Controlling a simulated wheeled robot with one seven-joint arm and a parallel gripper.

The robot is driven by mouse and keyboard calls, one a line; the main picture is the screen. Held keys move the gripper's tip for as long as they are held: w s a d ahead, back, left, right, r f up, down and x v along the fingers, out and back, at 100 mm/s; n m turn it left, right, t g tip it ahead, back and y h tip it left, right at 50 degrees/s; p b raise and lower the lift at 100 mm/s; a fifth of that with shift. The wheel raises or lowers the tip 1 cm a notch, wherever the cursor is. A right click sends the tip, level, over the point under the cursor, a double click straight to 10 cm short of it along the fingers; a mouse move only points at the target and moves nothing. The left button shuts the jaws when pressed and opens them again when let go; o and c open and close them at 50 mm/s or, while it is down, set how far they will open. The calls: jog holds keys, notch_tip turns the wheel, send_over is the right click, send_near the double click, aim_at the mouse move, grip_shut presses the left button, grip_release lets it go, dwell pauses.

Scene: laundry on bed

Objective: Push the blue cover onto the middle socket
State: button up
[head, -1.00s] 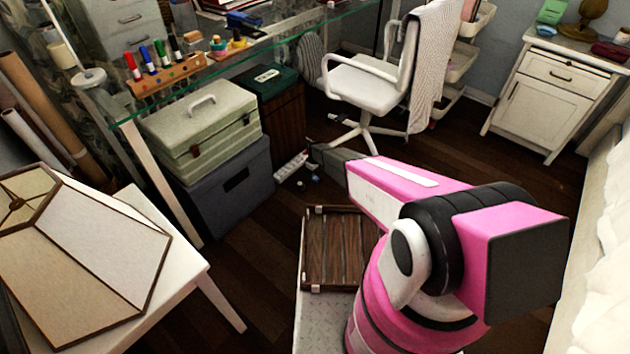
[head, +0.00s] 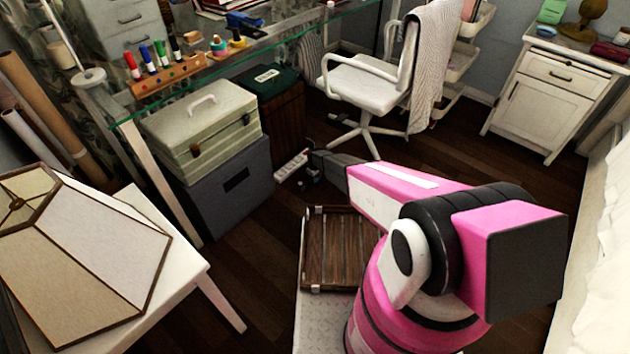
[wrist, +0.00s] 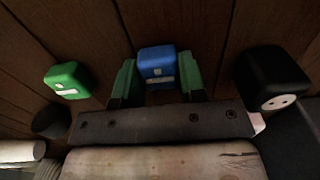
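The blue cover (wrist: 157,65) lies on the wooden floor in the wrist view, between the two green-padded fingers of my gripper (wrist: 158,78). The fingers stand on either side of it, apart by slightly more than its width. A narrow gap shows on the right side, so I see no firm grip. In the head view my gripper (head: 318,163) is low over the floor beside the white power strip (head: 291,166). The strip's sockets are too small there to tell apart. The strip cannot be made out in the wrist view.
A green cover (wrist: 67,80) lies left of my gripper, and a black block with a two-holed pale face (wrist: 275,78) lies right. A grey bin (head: 232,190) stands left of the strip. The white chair (head: 368,90) stands behind.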

jog(key=shift+r, duration=0.45)
notch_tip(320, 180, up, 4)
jog(key=shift+s+f, duration=0.1)
jog(key=shift+f, duration=0.15)
jog(key=s+a+r, duration=0.2)
jog(key=a, duration=0.1)
jog(key=s+a+r, duration=0.2)
jog(key=s+a, duration=0.1)
jog(key=s+a+r, duration=0.2)
jog(key=shift+s+a+r, duration=0.25)
jog(key=shift+a+r, duration=0.05)
jog(key=shift+a, duration=0.1)
